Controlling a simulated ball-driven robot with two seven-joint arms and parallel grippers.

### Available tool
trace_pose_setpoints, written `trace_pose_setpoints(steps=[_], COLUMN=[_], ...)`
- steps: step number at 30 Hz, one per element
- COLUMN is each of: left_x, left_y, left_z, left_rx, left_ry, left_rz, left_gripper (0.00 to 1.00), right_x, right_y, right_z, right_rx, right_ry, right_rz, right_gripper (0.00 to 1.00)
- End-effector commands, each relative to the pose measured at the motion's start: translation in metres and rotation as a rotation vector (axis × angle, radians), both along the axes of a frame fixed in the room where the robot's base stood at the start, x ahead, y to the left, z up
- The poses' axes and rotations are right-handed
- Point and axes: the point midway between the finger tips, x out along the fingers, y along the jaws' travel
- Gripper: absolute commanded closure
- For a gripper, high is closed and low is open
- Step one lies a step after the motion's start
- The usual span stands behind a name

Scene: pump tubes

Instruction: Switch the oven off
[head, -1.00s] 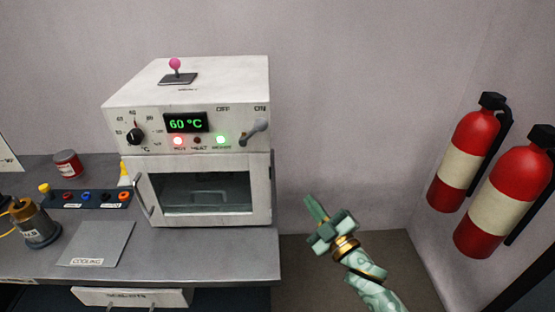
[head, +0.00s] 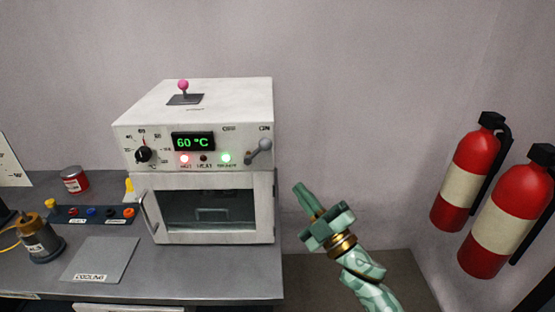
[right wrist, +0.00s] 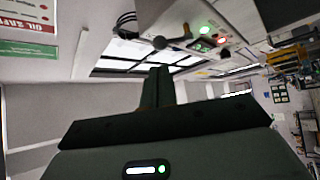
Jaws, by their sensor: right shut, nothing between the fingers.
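The white oven (head: 195,125) stands on the grey bench in the head view, its door closed. Its green display (head: 193,142) reads 60 °C. A red light and a green light are lit below it. The grey switch lever (head: 258,151) at the front panel's right leans up and right, toward the ON label; the OFF label is to its left. My right gripper (head: 300,190) is shut and empty, to the right of the oven and below the lever, apart from both. In the right wrist view the shut fingers (right wrist: 158,85) point toward the oven panel (right wrist: 195,20). My left gripper is out of view.
Two red fire extinguishers (head: 465,170) hang at the right wall. A pink-knobbed joystick (head: 183,90) stands on the oven top. A cooling plate (head: 100,258), a red can (head: 74,180) and a brown-topped container (head: 38,240) are on the bench at left. The space above my right gripper is clear.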

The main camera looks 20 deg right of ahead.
Motion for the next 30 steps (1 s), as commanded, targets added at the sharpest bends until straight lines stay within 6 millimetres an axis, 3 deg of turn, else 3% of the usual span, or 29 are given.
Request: trace_pose_setpoints(steps=[6,13,19,30], left_x=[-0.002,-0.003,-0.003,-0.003], left_y=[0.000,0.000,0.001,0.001], left_z=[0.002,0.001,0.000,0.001], left_rx=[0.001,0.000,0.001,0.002], left_ry=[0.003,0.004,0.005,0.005], left_rz=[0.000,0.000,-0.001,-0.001], left_gripper=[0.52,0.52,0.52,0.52], right_x=[0.039,0.070,0.081,0.082], right_y=[0.016,0.029,0.033,0.034], right_z=[0.024,0.040,0.046,0.047], right_rx=[0.001,0.000,0.000,-0.001], right_ry=[-0.003,-0.001,0.001,0.001], right_rz=[0.001,0.001,0.001,0.000], right_gripper=[1.00,1.00,1.00,1.00])
